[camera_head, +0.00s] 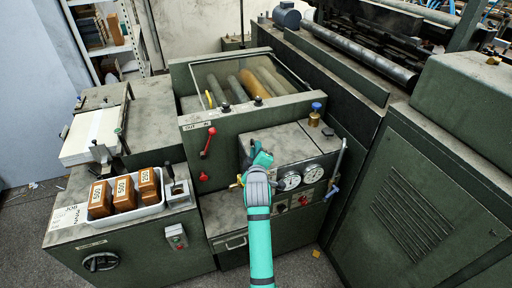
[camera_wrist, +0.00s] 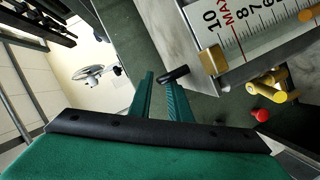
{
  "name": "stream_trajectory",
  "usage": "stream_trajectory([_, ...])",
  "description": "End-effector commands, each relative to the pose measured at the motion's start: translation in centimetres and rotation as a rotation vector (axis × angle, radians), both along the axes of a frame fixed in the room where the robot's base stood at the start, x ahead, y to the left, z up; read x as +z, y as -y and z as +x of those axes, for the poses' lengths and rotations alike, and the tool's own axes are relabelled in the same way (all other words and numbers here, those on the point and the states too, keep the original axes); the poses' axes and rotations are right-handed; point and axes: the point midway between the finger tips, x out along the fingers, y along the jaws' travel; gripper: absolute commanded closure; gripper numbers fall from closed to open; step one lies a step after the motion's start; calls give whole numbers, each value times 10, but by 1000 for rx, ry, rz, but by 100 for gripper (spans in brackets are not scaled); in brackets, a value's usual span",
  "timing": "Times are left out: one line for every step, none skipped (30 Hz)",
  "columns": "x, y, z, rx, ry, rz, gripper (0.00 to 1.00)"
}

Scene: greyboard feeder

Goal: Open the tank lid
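The tank is a green box with a worn grey lid (camera_head: 285,143) on top, set in the front of the green machine. The lid looks closed and flat. My gripper (camera_head: 257,153) is at the lid's front left corner in the head view, and my arm hides part of the tank front. In the wrist view my gripper's two teal fingers (camera_wrist: 160,92) stand apart with a gap between them. A short black handle (camera_wrist: 173,75) lies at the fingertips, close to the right finger. I cannot tell whether they touch. Nothing is clearly held.
A level scale (camera_wrist: 245,35) and yellow valve (camera_wrist: 268,82) are close beside the fingers. Round gauges (camera_head: 291,180) are right of my gripper. A brass cap with blue knob (camera_head: 315,113) stands behind the lid. A red lever (camera_head: 208,143) and a white tray (camera_head: 150,207) are left.

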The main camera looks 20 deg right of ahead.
Motion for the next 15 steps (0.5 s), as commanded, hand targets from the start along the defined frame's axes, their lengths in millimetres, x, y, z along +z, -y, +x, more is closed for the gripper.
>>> stream_trajectory([-1, 2, 7, 1, -1, -1, 83])
stream_trajectory([-2, 3, 10, 1, -1, -1, 83])
stream_trajectory([-3, 4, 13, 0, 0, -1, 83])
stream_trajectory([-3, 4, 15, 0, 0, 0, 83])
stream_trajectory([-4, 5, 17, 0, 0, -1, 83])
stream_trajectory([-4, 5, 19, 0, 0, 0, 83])
stream_trajectory([-4, 6, 20, 0, 0, 0, 83])
stream_trajectory([-4, 6, 21, 0, 0, 0, 83])
stream_trajectory([-5, 6, 21, 0, 0, 0, 83])
stream_trajectory([-5, 6, 22, 0, 0, 0, 83])
stream_trajectory([-5, 7, 22, 0, 0, 0, 83])
stream_trajectory([-5, 7, 22, 0, 0, 0, 83])
stream_trajectory([-5, 7, 22, 0, 0, 0, 83])
stream_trajectory([-5, 7, 22, 0, 0, 0, 83])
stream_trajectory([-5, 7, 22, 0, 0, 0, 83])
